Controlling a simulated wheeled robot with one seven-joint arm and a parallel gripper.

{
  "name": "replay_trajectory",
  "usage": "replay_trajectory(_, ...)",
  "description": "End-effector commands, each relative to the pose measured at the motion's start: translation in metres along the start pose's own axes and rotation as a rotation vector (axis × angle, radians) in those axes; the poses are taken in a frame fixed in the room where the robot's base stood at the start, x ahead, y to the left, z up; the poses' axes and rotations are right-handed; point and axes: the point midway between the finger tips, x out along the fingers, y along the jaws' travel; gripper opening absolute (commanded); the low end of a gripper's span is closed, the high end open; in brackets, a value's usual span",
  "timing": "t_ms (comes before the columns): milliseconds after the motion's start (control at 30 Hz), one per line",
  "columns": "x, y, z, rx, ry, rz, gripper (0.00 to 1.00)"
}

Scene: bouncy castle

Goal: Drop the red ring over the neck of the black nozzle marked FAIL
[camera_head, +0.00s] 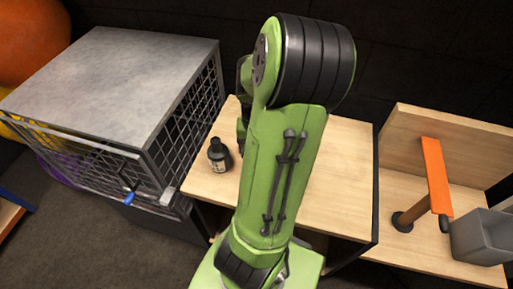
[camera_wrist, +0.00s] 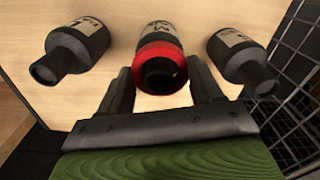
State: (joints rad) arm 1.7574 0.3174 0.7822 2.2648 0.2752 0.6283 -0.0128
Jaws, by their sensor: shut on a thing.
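In the wrist view my gripper (camera_wrist: 160,70) is shut on the red ring (camera_wrist: 158,51), one finger on each side. The ring lines up with the middle black nozzle (camera_wrist: 162,27), whose dark neck shows inside it. I cannot tell whether the ring is around the neck or just above it. A second black nozzle (camera_wrist: 82,38) is at the left and a third (camera_wrist: 238,55) at the right. Their pale labels are not readable in full, so I cannot tell which says FAIL. In the head view one nozzle (camera_head: 218,156) stands upright; my arm hides the ring and the other nozzles.
The nozzles stand on a light wooden table (camera_head: 338,190). A wire cage (camera_head: 125,75) with a grey top stands close to its left. At the right, a wooden shelf unit (camera_head: 455,140) holds an orange-topped stand (camera_head: 433,175) and a grey bin (camera_head: 482,238).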

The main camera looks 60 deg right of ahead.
Motion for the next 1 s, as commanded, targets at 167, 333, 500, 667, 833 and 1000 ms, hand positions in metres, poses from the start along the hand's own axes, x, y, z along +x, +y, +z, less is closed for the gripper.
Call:
replay_trajectory(167,0.000,0.000,0.000,0.001,-0.001,0.000,0.74)
replay_trajectory(333,0.000,0.000,0.000,0.001,-0.001,0.000,0.94)
replay_trajectory(500,0.000,0.000,0.000,0.001,-0.001,0.000,0.94)
replay_trajectory(667,-0.011,0.001,0.000,0.002,0.002,0.002,0.94)
replay_trajectory(833,-0.055,0.001,-0.001,0.002,0.007,0.004,0.94)
replay_trajectory(1000,-0.105,0.000,-0.001,0.001,0.006,0.002,0.94)
